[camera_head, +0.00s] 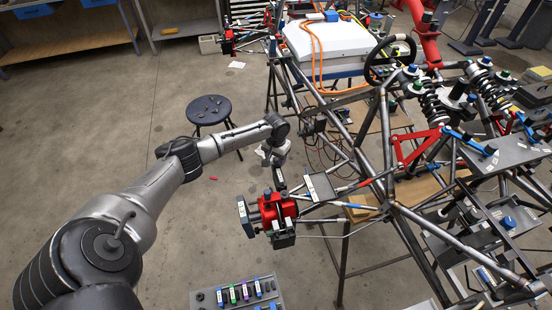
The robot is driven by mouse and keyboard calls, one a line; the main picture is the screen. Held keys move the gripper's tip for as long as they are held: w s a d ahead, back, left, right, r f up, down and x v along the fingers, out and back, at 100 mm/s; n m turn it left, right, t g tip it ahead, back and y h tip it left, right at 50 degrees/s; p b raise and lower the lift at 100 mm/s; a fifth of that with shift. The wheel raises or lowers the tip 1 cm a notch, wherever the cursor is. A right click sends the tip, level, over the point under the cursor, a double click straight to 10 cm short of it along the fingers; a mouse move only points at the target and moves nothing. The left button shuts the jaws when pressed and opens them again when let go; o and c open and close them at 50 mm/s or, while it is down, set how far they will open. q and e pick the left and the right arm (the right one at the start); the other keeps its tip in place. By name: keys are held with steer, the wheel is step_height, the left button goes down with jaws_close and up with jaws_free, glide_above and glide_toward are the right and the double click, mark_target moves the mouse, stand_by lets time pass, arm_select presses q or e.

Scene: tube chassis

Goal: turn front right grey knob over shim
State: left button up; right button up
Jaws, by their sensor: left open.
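My left arm (160,185) reaches in from the left, and its wrist bends down beside the tube chassis (352,150). My left gripper (279,180) is small and dark, points down and is open, just above a red block with grey plates (271,208) at the chassis's near left corner. I cannot tell whether it touches the block. I cannot pick out the front right grey knob or its shim for certain. Blue-topped knobs (409,70) and a green-topped one (503,74) show around the shock absorbers at the right. My right gripper is not in view.
A grey tray with coloured labelled pieces (240,293) is at the bottom. A black stool (209,110) stands behind my arm. A black steering wheel (389,60) and red suspension arms (413,148) stick out on the chassis. The floor at the left is clear.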

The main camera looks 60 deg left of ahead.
arm_select(q)
steer(key=shift+f, duration=0.15)
steer(key=c, duration=0.9)
steer(key=shift+r+n+p, duration=0.2)
steer(key=shift+n+p, duration=0.1)
steer(key=shift+p, duration=0.45)
steer(key=shift+c, duration=0.2)
steer(key=n+p, duration=0.5)
steer(key=p, duration=0.2)
steer(key=shift+d+r+n+p, duration=0.1)
steer(key=shift+n+p, duration=0.3)
steer(key=n+p, duration=0.2)
steer(key=shift+n, duration=0.4)
steer(key=n+p, duration=0.1)
steer(key=n, duration=0.1)
steer(key=shift+w+n, duration=0.1)
steer(key=shift+n, duration=0.2)
steer(key=n+p, duration=0.1)
steer(key=n, duration=0.2)
steer(key=shift+f, duration=0.2)
steer(key=shift+n+p, duration=0.4)
steer(key=shift+n, duration=1.3)
